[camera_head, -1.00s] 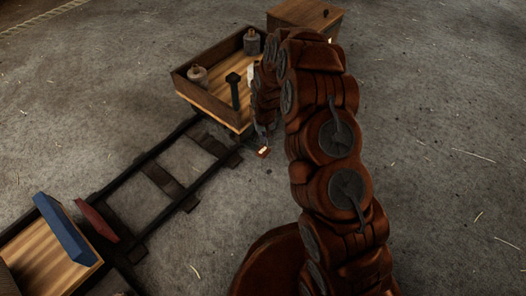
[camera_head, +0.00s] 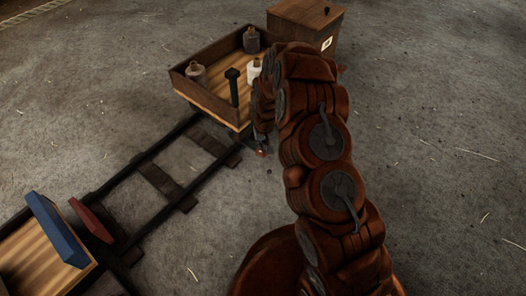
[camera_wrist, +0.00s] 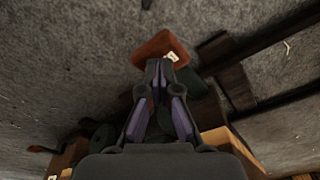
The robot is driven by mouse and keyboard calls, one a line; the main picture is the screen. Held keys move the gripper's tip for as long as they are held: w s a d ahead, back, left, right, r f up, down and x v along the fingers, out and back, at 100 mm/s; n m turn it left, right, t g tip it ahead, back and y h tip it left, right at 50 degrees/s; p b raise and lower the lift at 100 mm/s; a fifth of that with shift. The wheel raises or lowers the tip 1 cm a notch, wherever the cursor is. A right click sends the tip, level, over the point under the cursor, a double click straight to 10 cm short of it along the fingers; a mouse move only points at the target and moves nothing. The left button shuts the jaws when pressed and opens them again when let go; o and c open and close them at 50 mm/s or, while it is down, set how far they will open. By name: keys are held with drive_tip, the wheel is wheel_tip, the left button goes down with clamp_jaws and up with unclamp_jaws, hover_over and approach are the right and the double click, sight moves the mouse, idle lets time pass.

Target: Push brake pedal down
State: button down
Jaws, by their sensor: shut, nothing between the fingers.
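The brake pedal (camera_wrist: 155,44) is a small red-brown plate with a white label in the wrist view. In the head view it is a small reddish patch (camera_head: 261,153) by the near right corner of the cart, mostly hidden by my arm's end. My gripper (camera_wrist: 160,66) is shut and empty. Its fingertips overlap the pedal's near edge in the wrist view; I cannot tell whether they touch it. The cart (camera_head: 203,98) is a wooden tray on rails with a dark upright post (camera_head: 233,88).
Grey, dark and white bottles stand in the cart. A lidded wooden box (camera_head: 290,15) stands behind it. The floor right of my arm is clear.

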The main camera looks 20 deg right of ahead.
sight(265, 155)
drive_tip(key=shift+f, duration=0.15)
drive_tip(key=shift+f, duration=2.1)
drive_tip(key=shift+s, duration=0.1)
drive_tip(key=s+p, duration=0.1)
drive_tip(key=p, duration=0.1)
drive_tip(key=s+r+p, duration=0.1)
drive_tip(key=p, duration=0.1)
drive_tip(key=shift+s+d, duration=0.1)
drive_tip(key=shift+s, duration=0.05)
drive_tip(key=shift+s+f+p, duration=0.1)
drive_tip(key=shift+s+p, duration=0.25)
drive_tip(key=shift+p, duration=0.1)
